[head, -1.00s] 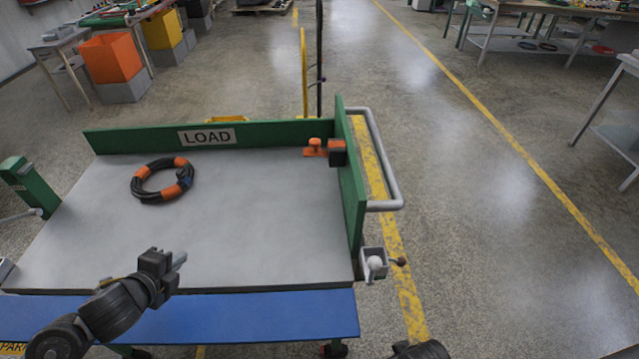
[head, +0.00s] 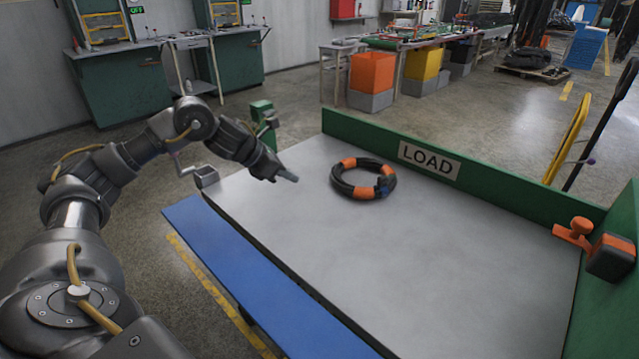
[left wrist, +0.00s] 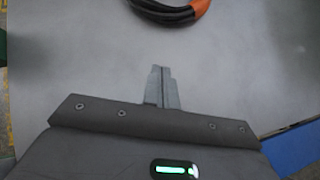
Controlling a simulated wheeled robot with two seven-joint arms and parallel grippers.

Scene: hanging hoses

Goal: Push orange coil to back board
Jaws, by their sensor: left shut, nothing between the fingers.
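The orange coil (head: 345,189) is a ring of black hose with orange bands and a small blue piece. It lies flat on the grey cart top (head: 400,260), apart from the green back board (head: 485,188) marked LOAD. My left gripper (head: 288,177) is shut and empty, low over the cart top, a short way left of the coil and apart from it. In the left wrist view the shut fingers (left wrist: 161,85) point at the coil (left wrist: 172,10), whose near edge shows at the top. My right gripper is not in view.
An orange and black fixture (head: 600,250) sits by the green board at the right. A green post (head: 262,118) with a crank stands at the cart's left end. A blue ledge (head: 260,280) runs along the front. The cart top around the coil is clear.

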